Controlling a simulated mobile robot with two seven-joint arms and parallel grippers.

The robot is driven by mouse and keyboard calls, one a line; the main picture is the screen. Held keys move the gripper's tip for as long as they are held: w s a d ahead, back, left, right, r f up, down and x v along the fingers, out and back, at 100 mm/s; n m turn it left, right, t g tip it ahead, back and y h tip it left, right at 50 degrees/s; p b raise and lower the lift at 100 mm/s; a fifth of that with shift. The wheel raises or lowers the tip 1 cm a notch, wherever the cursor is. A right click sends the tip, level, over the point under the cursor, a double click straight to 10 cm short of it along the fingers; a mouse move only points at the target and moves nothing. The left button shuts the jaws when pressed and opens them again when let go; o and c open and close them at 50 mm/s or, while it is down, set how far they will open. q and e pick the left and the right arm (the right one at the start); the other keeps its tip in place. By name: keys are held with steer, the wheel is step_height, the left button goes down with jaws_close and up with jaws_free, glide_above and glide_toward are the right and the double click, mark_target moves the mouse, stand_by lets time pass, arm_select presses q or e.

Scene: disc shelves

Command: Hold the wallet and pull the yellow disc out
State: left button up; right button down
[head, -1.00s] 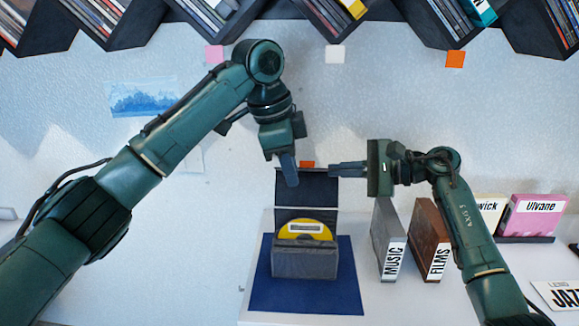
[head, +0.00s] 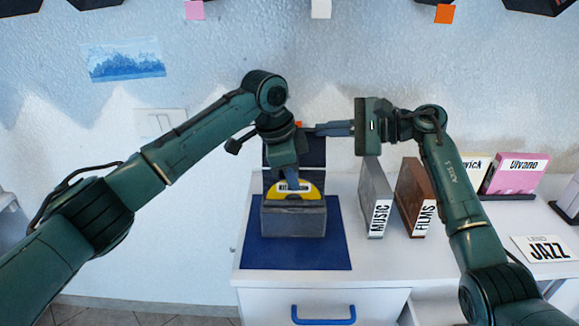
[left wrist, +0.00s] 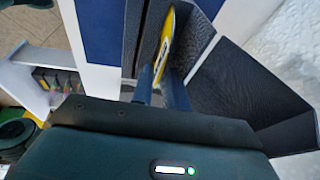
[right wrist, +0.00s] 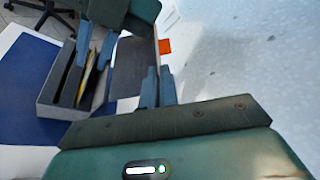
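The wallet is an open dark grey case (head: 293,222) standing on a blue mat (head: 293,258), with its black flap (head: 305,150) raised behind. The yellow disc (head: 282,190) stands upright in the case, its upper part showing above the front wall and its lower part hidden. My left gripper (head: 291,178) points down at the disc's top. In the left wrist view its fingers (left wrist: 160,92) are apart, with the yellow disc (left wrist: 163,50) between them. My right gripper (head: 310,128) points left at the flap's upper right corner. Its fingers (right wrist: 158,75) are close together at the flap's edge; contact is unclear.
Two upright cases labelled MUSIC (head: 375,205) and FILMS (head: 418,205) stand right of the mat. A pink Ulvane case (head: 515,178) and a JAZZ card (head: 543,248) are farther right. The drawer handle (head: 323,315) is blue.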

arm_select(q)
jaws_close()
step_height(320, 180, up, 10)
stand_by(2.0)
